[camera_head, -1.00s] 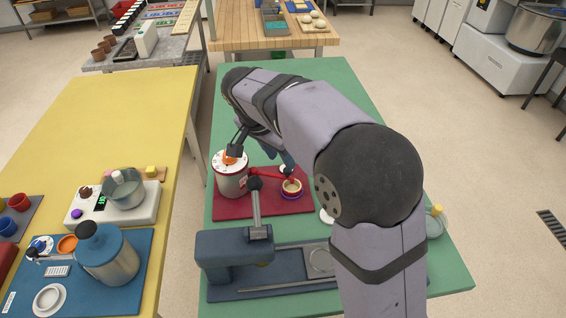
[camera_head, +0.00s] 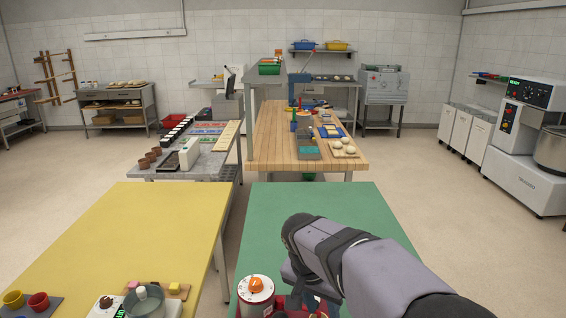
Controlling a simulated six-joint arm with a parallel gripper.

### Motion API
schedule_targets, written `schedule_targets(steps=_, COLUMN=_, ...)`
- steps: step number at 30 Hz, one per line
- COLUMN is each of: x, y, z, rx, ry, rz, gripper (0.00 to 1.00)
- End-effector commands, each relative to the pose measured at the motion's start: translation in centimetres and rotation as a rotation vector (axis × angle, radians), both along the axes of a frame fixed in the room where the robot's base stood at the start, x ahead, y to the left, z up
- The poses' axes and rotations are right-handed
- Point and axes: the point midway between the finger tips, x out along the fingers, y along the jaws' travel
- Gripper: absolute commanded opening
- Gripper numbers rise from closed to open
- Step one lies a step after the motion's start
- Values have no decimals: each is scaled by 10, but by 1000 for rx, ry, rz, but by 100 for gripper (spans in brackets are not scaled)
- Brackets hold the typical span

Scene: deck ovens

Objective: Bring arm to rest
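My arm, lilac-grey with dark joints, reaches in from the lower right over the green table (camera_head: 270,215). Its wrist part bends down behind the upper link toward the bottom edge of the picture. My gripper's fingers do not show; they are hidden by the arm or below the frame. To the left of the arm stands a red and white canister (camera_head: 257,296) with an orange knob (camera_head: 256,285) on its dial-like top. No gripper finger is seen on the knob.
The far part of the green table is bare. A yellow table (camera_head: 130,230) on the left carries a scale with a pot (camera_head: 146,300) and small cups (camera_head: 38,302). A wooden workbench (camera_head: 270,140) and a grey table (camera_head: 205,165) stand beyond, with floor between.

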Motion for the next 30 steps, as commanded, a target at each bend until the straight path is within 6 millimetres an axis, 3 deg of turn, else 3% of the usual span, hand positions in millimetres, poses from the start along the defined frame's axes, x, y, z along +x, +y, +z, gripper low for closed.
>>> schedule_targets(steps=6, x=-78, y=-38, z=-18, rx=59, ry=147, rz=250, gripper=36)
schedule_targets(steps=12, x=-144, y=-53, z=-37, rx=122, ry=214, rz=446, gripper=36)
schedule_targets(steps=15, x=-168, y=-56, z=-44, rx=141, ry=231, rz=511, gripper=36)
schedule_targets(steps=21, x=-189, y=-58, z=-51, rx=160, ry=241, rz=576, gripper=36)
schedule_targets(steps=30, x=-191, y=-57, z=-52, rx=160, ry=243, rz=583, gripper=36)
